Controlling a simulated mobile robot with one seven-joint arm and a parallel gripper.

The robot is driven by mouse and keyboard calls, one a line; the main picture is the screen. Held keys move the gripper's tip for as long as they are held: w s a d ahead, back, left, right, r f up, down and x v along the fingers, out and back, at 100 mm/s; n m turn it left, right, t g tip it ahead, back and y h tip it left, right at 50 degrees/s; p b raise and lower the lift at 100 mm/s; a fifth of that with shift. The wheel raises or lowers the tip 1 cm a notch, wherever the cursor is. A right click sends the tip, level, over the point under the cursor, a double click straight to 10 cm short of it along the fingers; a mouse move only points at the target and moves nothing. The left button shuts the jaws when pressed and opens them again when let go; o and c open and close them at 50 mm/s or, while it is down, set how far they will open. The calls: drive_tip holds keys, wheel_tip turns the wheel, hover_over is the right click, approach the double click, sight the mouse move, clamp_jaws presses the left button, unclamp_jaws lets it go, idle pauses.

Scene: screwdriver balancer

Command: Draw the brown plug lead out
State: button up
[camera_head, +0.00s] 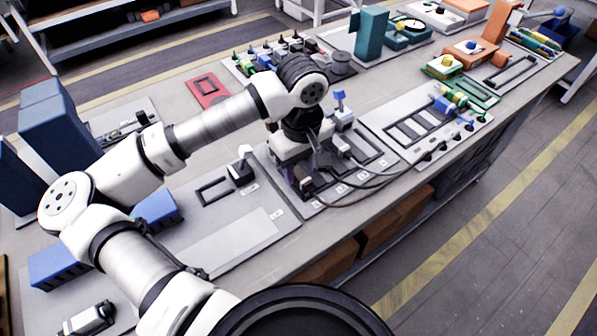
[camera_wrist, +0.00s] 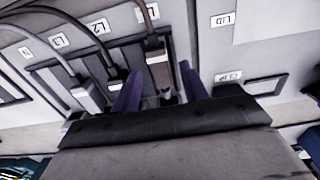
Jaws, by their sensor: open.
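The brown plug (camera_wrist: 157,70) sits in a socket panel in the wrist view, with its brown lead (camera_wrist: 147,20) rising from it towards the top edge. My gripper (camera_wrist: 160,67) is open, with one purple finger on each side of the brown plug. I cannot tell whether either finger touches it. The plug's lower end is close to my gripper's dark body. In the head view my gripper (camera_head: 304,180) points down over the socket panel, and my arm hides most of the plug.
A white-capped block (camera_head: 242,168) stands to the left, and a blue-topped post (camera_head: 340,104) stands behind.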

drive_tip(key=shift+r+p, duration=0.75)
drive_tip(key=shift+r, duration=2.05)
